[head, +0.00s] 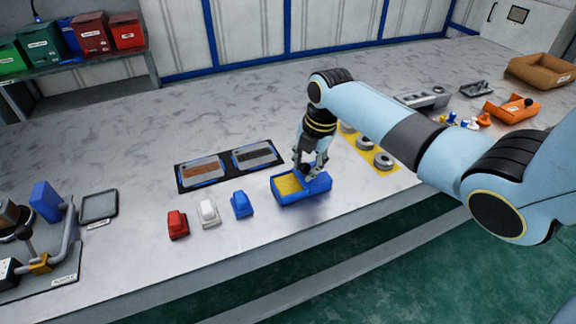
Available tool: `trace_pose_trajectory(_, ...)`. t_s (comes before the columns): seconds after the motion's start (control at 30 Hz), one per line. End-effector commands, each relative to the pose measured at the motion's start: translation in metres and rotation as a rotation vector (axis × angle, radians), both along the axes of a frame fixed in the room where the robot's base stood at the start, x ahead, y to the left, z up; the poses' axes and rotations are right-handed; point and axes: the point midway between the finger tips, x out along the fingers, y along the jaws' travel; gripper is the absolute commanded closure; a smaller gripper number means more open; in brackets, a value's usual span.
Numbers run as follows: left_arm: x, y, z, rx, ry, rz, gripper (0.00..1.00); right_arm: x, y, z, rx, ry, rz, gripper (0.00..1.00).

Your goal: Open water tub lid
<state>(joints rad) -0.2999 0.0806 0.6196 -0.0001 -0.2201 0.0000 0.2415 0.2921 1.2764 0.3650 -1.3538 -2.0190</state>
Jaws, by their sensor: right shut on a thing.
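The water tub (300,198) is a small blue box near the front edge of the table, in the middle of the head view. A yellow area (287,185) shows inside its left part. My right gripper (309,176) points down over the tub's right part and is shut on a blue part there, which looks like the lid. The fingers hide some of this part, so I cannot tell exactly how the lid sits. My left gripper is not in view.
Red (178,224), white (208,213) and blue (241,204) small blocks stand left of the tub. A dark tray with two plates (228,166) lies behind them. A yellow strip with grey rings (384,161) lies to the right.

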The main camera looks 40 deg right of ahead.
Motion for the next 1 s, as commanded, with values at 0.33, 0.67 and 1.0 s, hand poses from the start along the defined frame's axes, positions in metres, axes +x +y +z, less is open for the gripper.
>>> trace_pose_trajectory(0.33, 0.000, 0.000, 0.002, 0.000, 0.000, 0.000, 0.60, -0.003, -0.011, 0.000, 0.003, -0.001, -0.001, 1.00)
trace_pose_trajectory(0.67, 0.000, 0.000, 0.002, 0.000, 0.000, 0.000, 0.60, -0.003, -0.011, 0.000, 0.003, -0.001, -0.001, 0.49)
trace_pose_trajectory(1.0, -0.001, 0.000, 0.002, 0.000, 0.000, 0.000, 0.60, -0.004, -0.013, 0.015, 0.001, -0.005, 0.001, 0.49)
